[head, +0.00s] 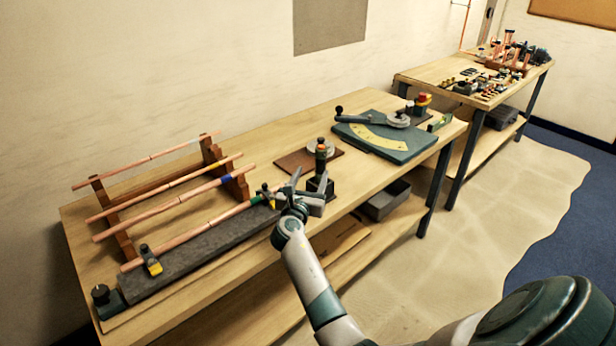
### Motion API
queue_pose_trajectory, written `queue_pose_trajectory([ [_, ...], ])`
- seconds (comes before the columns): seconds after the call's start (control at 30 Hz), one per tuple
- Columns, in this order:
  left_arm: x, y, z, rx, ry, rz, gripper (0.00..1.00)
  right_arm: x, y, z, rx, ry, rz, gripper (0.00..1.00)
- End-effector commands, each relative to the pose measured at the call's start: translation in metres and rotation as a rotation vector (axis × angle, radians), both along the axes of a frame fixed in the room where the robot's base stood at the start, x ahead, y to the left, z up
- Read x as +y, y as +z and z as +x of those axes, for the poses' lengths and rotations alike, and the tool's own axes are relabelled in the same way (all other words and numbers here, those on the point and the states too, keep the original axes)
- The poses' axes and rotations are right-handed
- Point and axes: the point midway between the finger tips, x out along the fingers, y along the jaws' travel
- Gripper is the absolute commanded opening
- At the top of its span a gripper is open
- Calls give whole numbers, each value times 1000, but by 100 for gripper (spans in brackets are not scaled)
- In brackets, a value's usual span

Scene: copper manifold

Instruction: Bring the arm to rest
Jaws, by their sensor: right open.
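My right arm (312,278) comes in from the lower right and reaches up to the near edge of the front workbench (250,272). My right gripper (306,182) is open at its end, with nothing seen between the fingers. It is beside the right end of a long copper tube (190,235) that lies along a dark grey bed with small clamps. My left gripper is out of view.
A wooden rack (237,186) holds several copper tubes at the left. A green bending plate with a yellow scale (375,136) lies at the right of the bench. A grey bin (386,202) sits on the lower shelf. A second bench (425,77) stands behind.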

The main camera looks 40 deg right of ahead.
Motion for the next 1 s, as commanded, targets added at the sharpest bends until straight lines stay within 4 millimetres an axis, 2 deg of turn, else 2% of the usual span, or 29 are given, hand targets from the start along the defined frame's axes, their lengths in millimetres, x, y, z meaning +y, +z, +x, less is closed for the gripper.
queue_pose_trajectory([
  [0.5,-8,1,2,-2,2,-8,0,-3,0,0,1,0,-1,55],
  [0.77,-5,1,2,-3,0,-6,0,-3,0,-1,-1,0,2,55],
  [0.87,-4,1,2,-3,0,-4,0,-2,-4,-5,-15,-2,25,55],
  [1.0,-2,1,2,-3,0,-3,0,1,-20,-23,-84,-12,131,55],
])
